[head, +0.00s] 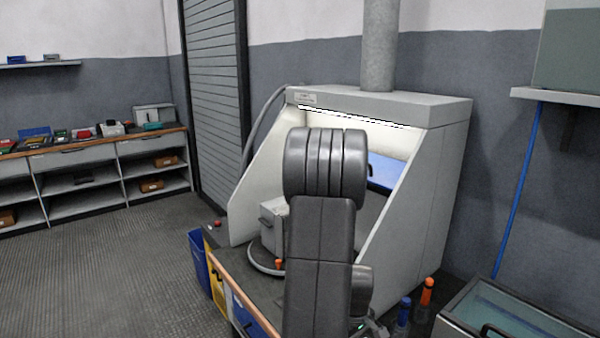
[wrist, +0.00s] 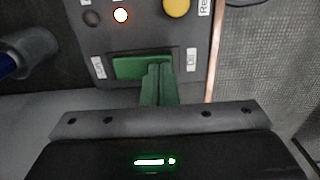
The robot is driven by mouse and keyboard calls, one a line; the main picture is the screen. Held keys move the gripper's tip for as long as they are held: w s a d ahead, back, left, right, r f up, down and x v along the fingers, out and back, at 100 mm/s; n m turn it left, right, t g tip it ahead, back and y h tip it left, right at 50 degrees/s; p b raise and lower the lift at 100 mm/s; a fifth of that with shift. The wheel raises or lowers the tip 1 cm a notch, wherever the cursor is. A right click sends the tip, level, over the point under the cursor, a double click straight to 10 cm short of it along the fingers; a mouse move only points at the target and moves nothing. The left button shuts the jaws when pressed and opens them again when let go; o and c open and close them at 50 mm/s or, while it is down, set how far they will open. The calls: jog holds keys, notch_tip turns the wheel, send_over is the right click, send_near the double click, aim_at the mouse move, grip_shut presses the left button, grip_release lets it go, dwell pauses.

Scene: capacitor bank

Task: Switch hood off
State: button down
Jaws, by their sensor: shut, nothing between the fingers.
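The hood (head: 440,180) is a grey-white cabinet with sloping sides and a duct on top; its inside is brightly lit. In the wrist view a dark control panel (wrist: 200,30) carries a green rocker switch (wrist: 130,68), with small white labels at its left and right ends, too blurred to read surely. A round lamp (wrist: 120,15) above it glows orange-white. My gripper (wrist: 158,70) is shut and empty, its fingertips over the right part of the rocker; I cannot tell whether they touch it. My arm hides the gripper in the head view.
A yellow knob (wrist: 176,8) and a dark knob (wrist: 92,18) are on the same panel. A blue bin (head: 200,262) stands left of the bench. A glass-topped case (head: 515,315) is at the right front. Open floor lies to the left.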

jog(key=shift+f, duration=0.2)
jog(key=shift+r+p, duration=2.5)
jog(key=shift+r, duration=1.1)
jog(key=shift+f, duration=0.15)
notch_tip(320, 180, down, 7)
jog(key=b, duration=0.5)
jog(key=shift+r, duration=0.3)
